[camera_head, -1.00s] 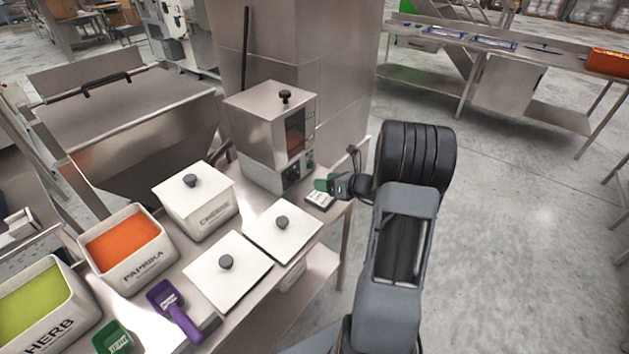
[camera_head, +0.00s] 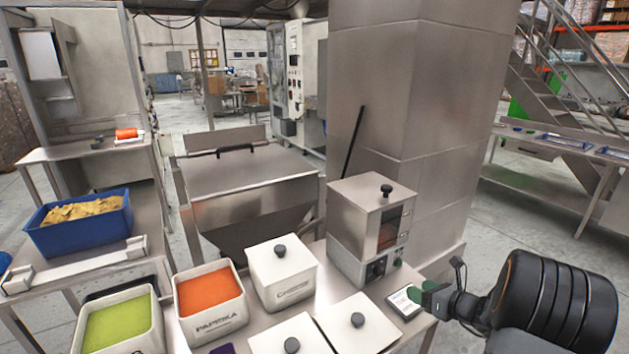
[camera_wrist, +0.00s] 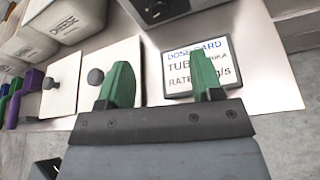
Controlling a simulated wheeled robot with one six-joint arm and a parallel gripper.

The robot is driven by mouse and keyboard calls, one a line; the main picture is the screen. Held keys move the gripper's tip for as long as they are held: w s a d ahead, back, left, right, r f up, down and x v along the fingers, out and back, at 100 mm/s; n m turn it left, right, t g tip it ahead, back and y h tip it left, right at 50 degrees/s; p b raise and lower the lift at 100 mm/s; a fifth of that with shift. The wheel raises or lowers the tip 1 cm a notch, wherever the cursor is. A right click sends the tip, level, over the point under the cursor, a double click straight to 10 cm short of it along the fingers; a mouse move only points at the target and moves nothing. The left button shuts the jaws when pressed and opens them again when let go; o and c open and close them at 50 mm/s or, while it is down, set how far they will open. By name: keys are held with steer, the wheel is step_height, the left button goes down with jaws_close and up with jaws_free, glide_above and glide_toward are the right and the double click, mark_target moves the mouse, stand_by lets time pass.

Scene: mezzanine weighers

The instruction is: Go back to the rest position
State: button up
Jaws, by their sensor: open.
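My gripper (camera_head: 432,297) is at the right end of the steel bench in the head view, with its green fingers near the dose card (camera_head: 405,302). In the wrist view my gripper (camera_wrist: 158,85) is open, with its two green fingers apart and nothing between them. The dose card (camera_wrist: 178,72) lies flat on the bench beyond the right finger, which hides part of its text. I cannot tell whether the finger touches the card.
A steel machine (camera_head: 370,215) stands behind the card. White lids (camera_head: 357,322), a cheese tub (camera_head: 281,275), a paprika tub (camera_head: 210,305) and a herb tub (camera_head: 122,325) fill the bench leftward. A steel column (camera_head: 410,120) rises behind.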

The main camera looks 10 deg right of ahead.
steer(key=s+a+f+n+g, duration=0.1)
steer(key=n, duration=0.1)
steer(key=s+a+f+n+g, duration=0.1)
steer(key=s+n, duration=0.1)
steer(key=s+a+f+n+g+y, duration=0.1)
steer(key=n, duration=0.1)
steer(key=shift+s+a+g, duration=0.1)
steer(key=shift+s+g, duration=0.1)
steer(key=shift+g, duration=0.2)
steer(key=s+a+r+n+g+h+p, duration=0.1)
steer(key=s+a+r+n+h, duration=0.3)
steer(key=n, duration=0.9)
steer(key=s+a+r+n+g+h+p, duration=0.1)
steer(key=s+a+r+n+g+h, duration=0.2)
steer(key=s+a+r+n, duration=0.7)
steer(key=a+n, duration=0.1)
steer(key=n, duration=0.3)
steer(key=shift+a+r+g+h+p, duration=0.25)
steer(key=shift+g+h+p, duration=0.05)
steer(key=shift+g+h, duration=0.1)
steer(key=shift+c, duration=0.4)
